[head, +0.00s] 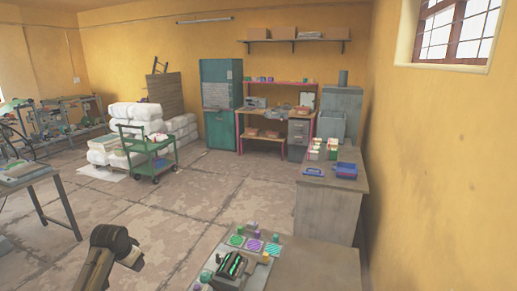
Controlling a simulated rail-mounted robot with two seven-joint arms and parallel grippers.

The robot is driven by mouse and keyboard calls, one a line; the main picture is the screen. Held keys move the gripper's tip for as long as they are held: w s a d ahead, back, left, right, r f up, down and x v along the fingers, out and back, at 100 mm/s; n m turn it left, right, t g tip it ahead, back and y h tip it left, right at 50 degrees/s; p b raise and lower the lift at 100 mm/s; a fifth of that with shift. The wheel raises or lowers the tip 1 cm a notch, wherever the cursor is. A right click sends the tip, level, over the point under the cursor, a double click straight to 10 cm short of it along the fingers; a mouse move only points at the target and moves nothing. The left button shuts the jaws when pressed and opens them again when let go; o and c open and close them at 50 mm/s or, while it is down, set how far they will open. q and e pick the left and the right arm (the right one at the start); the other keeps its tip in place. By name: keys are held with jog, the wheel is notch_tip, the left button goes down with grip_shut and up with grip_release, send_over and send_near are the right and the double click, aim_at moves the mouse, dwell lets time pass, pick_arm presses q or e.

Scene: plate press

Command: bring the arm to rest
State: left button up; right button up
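One of my arms (110,254) shows at the bottom left as a bent brown and dark link, over the floor and apart from the tables. It looks like the left arm. Its gripper is not visible, and my other arm is out of the picture. A dark press-like device with green stripes (233,265) sits on the near table at the bottom.
The near grey table (315,265) is bare on its right part. A green cart (150,158) stands by white bales (135,112). A metal table (50,178) is at left. The middle floor is clear.

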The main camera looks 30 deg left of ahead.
pick_arm(q)
jog(key=w+d+r+t+y, duration=0.2)
jog(key=d, duration=0.7)
jog(key=s+d+f+m+t, duration=0.2)
jog(key=s+d, duration=0.2)
jog(key=d, duration=0.6)
jog(key=s+d+f+m+t, duration=0.1)
jog(key=s+d, duration=0.4)
jog(key=d, duration=0.6)
jog(key=s+d+f+g+h, duration=0.15)
jog(key=s+d+f, duration=0.25)
jog(key=s, duration=0.4)
jog(key=s+d+f+g+h, duration=0.1)
jog(key=s+d+f+g, duration=0.1)
jog(key=s+d+f, duration=0.4)
jog(key=s+d+f+g+h, duration=0.2)
jog(key=s+d+f, duration=0.1)
jog(key=s, duration=0.6)
notch_tip(320, 180, up, 27)
jog(key=w+p, duration=0.1)
jog(key=p, duration=2.6)
jog(key=shift+a+m+p, duration=0.2)
jog(key=shift+m+p, duration=0.1)
jog(key=shift+m, duration=0.1)
jog(key=shift+f+t+y, duration=0.1)
jog(key=shift+t+y, duration=0.15)
